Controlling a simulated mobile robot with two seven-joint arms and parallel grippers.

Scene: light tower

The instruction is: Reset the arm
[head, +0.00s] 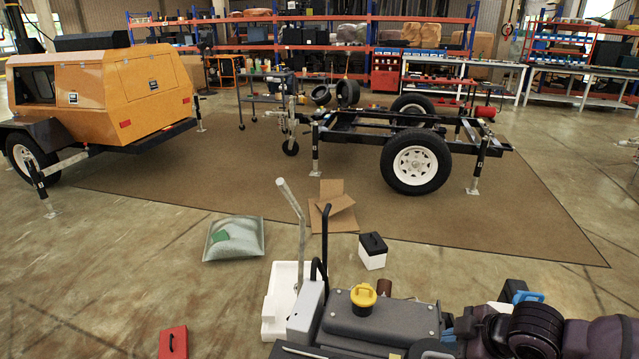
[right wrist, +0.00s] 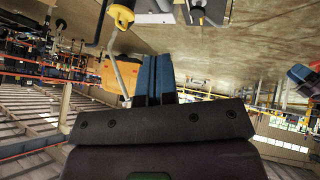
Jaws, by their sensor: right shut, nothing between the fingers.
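My right arm (head: 540,325) enters the head view from the lower right, with its dark rounded joints showing.
A grey machine (head: 385,325) with a yellow cap (head: 363,295) stands close by, left of my right arm. A wheeled trailer frame (head: 410,130) stands on the brown mat (head: 220,172).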

